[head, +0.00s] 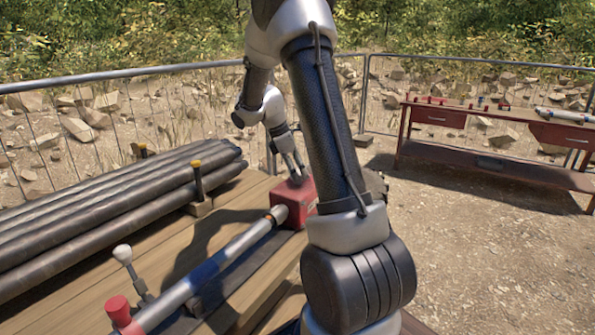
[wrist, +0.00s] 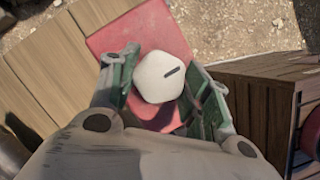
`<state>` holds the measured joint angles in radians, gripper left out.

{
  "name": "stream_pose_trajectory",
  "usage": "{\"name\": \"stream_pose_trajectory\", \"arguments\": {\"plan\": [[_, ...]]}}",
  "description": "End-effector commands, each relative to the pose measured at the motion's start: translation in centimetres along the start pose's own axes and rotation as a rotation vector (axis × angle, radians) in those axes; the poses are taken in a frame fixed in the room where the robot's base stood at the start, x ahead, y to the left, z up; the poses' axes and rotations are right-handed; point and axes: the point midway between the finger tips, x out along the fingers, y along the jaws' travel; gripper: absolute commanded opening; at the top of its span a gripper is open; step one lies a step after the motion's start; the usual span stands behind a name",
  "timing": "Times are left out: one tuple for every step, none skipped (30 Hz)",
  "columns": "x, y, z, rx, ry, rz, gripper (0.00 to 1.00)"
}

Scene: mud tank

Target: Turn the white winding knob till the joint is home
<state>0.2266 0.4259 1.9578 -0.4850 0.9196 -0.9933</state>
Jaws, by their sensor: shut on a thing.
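The white winding knob (wrist: 160,77) sits between the two fingers of my gripper (wrist: 163,88) in the wrist view. It has a rounded, several-sided top with a short dark mark pointing to the right and slightly up. My gripper is shut on the knob. The knob is on a red box (wrist: 138,28), and the box also shows in the head view (head: 294,203). In the head view my gripper (head: 294,178) reaches down onto the box top and hides the knob. A grey pipe (head: 240,243) with a blue band meets the box's left side.
Several dark pipes (head: 110,215) lie on the wooden table, held by yellow-capped posts. A white-knobbed lever (head: 123,255) and a red cap (head: 118,308) stand at the near left. A red workbench (head: 450,130) stands at the back right beside open ground.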

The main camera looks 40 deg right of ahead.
Motion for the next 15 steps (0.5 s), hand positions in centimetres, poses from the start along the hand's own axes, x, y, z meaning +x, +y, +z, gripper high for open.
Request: {"name": "stream_pose_trajectory", "arguments": {"plan": [[-0.02,0.06,0.00,0.012,0.000,-0.005,0.24],[-0.02,0.08,0.00,0.022,0.000,-0.009,0.24],[0.00,0.10,0.00,0.039,0.000,-0.015,0.24],[0.01,0.10,0.00,0.053,-0.001,-0.022,0.24],[0.02,0.09,0.00,0.068,-0.001,-0.029,0.24],[0.00,0.13,-0.01,0.093,0.000,-0.038,0.24],[-0.01,0.16,-0.01,0.111,0.000,-0.045,0.24],[-0.01,0.16,0.01,0.132,0.000,-0.054,0.24],[-0.02,0.19,0.00,0.161,0.000,-0.066,0.24],[-0.01,0.22,-0.01,0.186,0.001,-0.076,0.24],[0.01,0.21,0.00,0.209,0.000,-0.087,0.24],[0.01,0.25,-0.01,0.243,0.000,-0.100,0.24],[0.00,0.26,0.00,0.270,0.000,-0.111,0.24],[0.00,0.27,0.01,0.295,0.001,-0.122,0.24],[0.00,0.31,0.04,0.331,0.000,-0.136,0.24]]}}
